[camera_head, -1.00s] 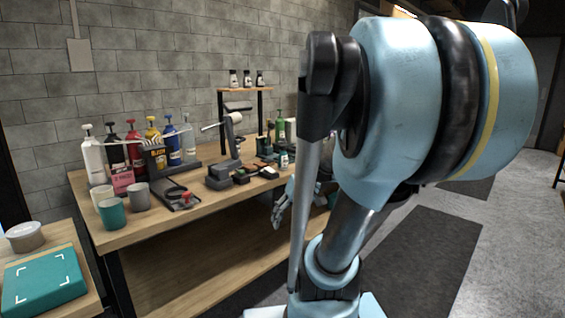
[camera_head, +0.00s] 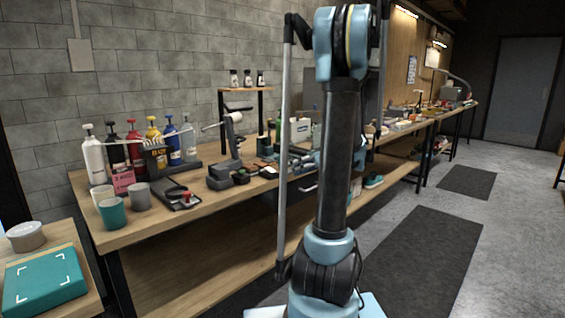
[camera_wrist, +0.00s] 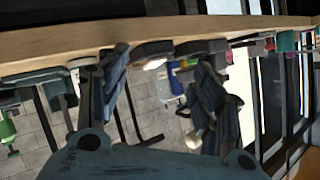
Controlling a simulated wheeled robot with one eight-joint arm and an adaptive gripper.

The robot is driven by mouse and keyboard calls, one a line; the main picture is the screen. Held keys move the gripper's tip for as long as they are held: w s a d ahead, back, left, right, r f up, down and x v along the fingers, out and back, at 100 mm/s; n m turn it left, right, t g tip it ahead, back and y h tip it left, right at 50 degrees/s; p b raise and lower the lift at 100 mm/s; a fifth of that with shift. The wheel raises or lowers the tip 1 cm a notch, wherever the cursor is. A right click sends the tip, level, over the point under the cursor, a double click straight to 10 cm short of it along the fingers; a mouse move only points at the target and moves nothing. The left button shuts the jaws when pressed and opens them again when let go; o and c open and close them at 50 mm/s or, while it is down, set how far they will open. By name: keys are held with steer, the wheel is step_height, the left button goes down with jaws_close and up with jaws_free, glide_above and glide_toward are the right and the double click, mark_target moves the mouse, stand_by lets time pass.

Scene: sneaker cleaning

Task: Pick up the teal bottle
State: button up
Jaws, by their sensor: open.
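My gripper (camera_wrist: 162,88) is open, its two dark fingers spread apart in the wrist view, with nothing held between them. That view is upside down, with the table edge across the top. A dark teal shape (camera_wrist: 60,92) stands left of the left finger; I cannot tell whether it is the teal bottle. A bright green pump bottle (camera_wrist: 8,130) is at the far left edge. In the head view, dark green-teal items (camera_head: 264,146) stand on the bench left of my arm, too small to identify. My arm hides part of the bench there.
The long wooden workbench (camera_head: 130,232) runs along the wall. Several pump bottles, a teal cup (camera_head: 112,214) and a grey cup (camera_head: 139,197) stand at its left end. A white container (camera_head: 300,131) stands near my arm.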

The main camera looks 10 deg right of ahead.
steer(key=w+d+n+t+y, duration=0.2)
steer(key=w+d, duration=0.2)
steer(key=d, duration=0.3)
steer(key=n+t+y, duration=0.1)
steer(key=n+y, duration=0.1)
glide_toward(284, 159)
steer(key=x, duration=0.2)
steer(key=w+x, duration=0.1)
steer(key=x, duration=0.2)
steer(key=shift+d+f, duration=0.15)
steer(key=shift+f, duration=0.1)
steer(key=shift+w+x, duration=0.2)
steer(key=shift+x, duration=1.15)
steer(key=shift+w+x, duration=0.2)
steer(key=shift+x, duration=1.15)
steer(key=shift+d+f, duration=0.1)
steer(key=shift+d, duration=0.1)
steer(key=c, duration=1.2)
